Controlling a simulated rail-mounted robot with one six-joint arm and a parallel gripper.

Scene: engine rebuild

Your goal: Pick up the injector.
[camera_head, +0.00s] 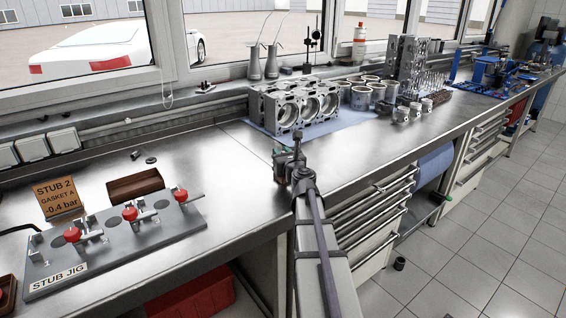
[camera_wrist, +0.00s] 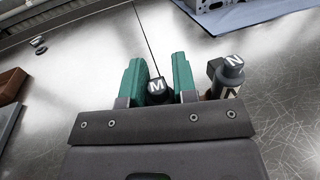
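My gripper (camera_wrist: 160,68) has two green fingers and reaches down at the bench top. A small dark piece with a cap marked M (camera_wrist: 157,87) sits between the fingers. I see no clear gap on either side of it, but contact cannot be made out. The word injector is not readable on either piece.
The engine block (camera_head: 293,107) stands on a blue mat beyond my gripper. The grey stub jig (camera_head: 115,235) with red-knobbed clamps and a brown tray (camera_head: 135,186) are to the left. Small loose parts (camera_head: 151,160) lie near the tray. Bare metal bench lies between jig and gripper.

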